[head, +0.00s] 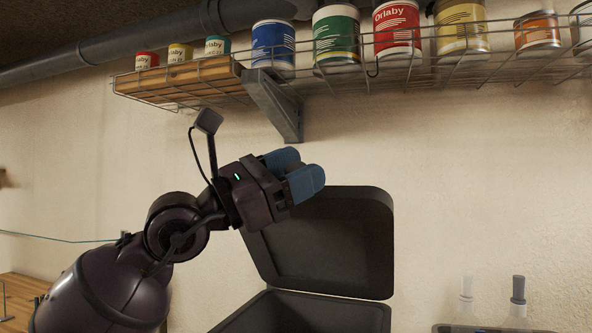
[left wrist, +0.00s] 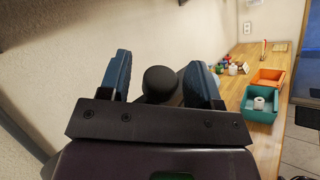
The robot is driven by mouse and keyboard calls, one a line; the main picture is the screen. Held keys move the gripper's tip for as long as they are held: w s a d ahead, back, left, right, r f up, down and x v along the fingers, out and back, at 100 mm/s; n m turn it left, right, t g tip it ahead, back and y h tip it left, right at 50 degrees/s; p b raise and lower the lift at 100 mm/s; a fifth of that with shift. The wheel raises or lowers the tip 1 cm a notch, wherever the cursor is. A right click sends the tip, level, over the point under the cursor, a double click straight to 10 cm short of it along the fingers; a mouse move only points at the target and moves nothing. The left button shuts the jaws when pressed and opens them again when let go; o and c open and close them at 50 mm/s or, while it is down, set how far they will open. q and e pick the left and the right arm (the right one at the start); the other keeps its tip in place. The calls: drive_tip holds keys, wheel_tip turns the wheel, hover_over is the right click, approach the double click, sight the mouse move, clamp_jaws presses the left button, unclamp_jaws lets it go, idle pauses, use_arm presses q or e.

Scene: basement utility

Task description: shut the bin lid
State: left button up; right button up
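The bin lid (head: 335,245) is dark grey and stands open, nearly upright, in the middle of the head view. The dark bin (head: 310,305) below it shows only its upper part at the bottom edge. My left gripper (head: 303,165) has blue fingers and is at the lid's upper left corner, overlapping it in the picture. I cannot tell whether it touches the lid. In the left wrist view its fingers (left wrist: 158,60) stand apart, with a dark rounded thing showing between or beyond them. My right gripper is in neither view.
A wire shelf (head: 420,67) with several paint cans hangs on the wall above, on a grey bracket (head: 275,103). Bottles (head: 517,295) stand right of the bin. A wooden bench (left wrist: 250,75) holds an orange bin (left wrist: 267,78) and a teal bin (left wrist: 262,103).

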use_arm(q)
drive_tip(key=b+v, duration=0.1)
drive_tip(key=v, duration=0.9)
drive_tip(key=shift+a+f+b, duration=0.2)
drive_tip(key=shift+a+b, duration=0.1)
drive_tip(key=shift+b, duration=0.1)
drive_tip(key=shift+s, duration=0.1)
